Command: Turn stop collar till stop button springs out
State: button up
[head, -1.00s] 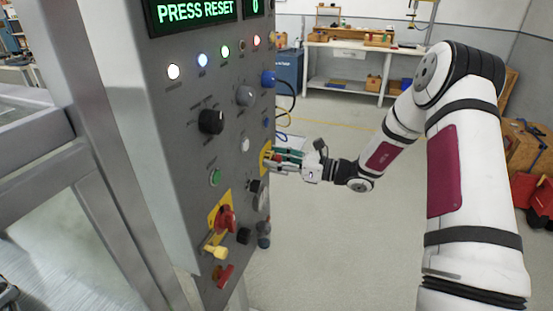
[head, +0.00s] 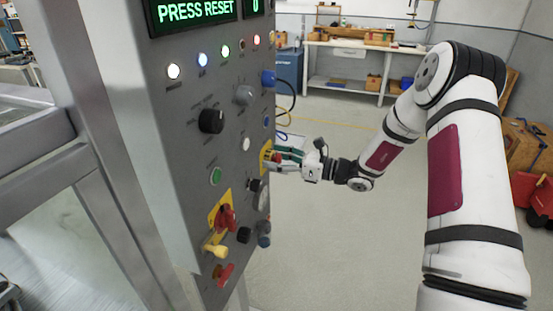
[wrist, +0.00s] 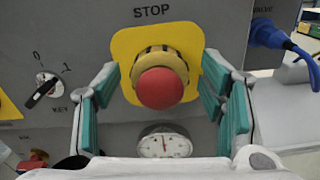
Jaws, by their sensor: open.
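The stop button (wrist: 160,88) is a red dome in the wrist view, below the label STOP. A yellow and dark ringed collar (wrist: 158,58) sits behind it on a yellow plate (wrist: 126,44). My gripper (wrist: 163,105) is open, with one green-padded finger on each side of the button and collar. Gaps show between the fingers and the collar, so I see no contact. In the head view my gripper (head: 280,157) is at the panel's right edge, beside the yellow plate (head: 265,157), and partly covers the button.
The grey control panel (head: 190,130) has knobs, lamps and a display (head: 195,12) reading PRESS RESET. A key switch (wrist: 42,90) lies left of the button, a gauge (wrist: 164,142) below, and a blue plug (wrist: 268,34) with cable to the right.

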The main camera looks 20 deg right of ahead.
jog(key=v, duration=1.2)
jog(key=s+a+r+n+g+h+p, duration=0.1)
jog(key=s+a+r+n+g+h, duration=0.1)
jog(key=s+a+r+n+g, duration=0.45)
jog(key=s+a+r+n+g+h, duration=0.3)
jog(key=s+a+r+n+g, duration=0.1)
jog(key=s+a+n, duration=0.5)
jog(key=s+d+r+n+t+h, duration=0.1)
jog(key=s+d+r+n+h, duration=0.1)
jog(key=s, duration=0.4)
jog(key=s+d+r+n+t+h+p, duration=0.1)
jog(key=s+d+r+n+h, duration=0.1)
jog(key=s+n+h, duration=0.2)
jog(key=s+d+r+n+t+h, duration=0.2)
jog(key=s+n, duration=0.3)
jog(key=s, duration=0.4)
jog(key=shift+r+h, duration=0.35)
jog(key=shift+h, duration=0.45)
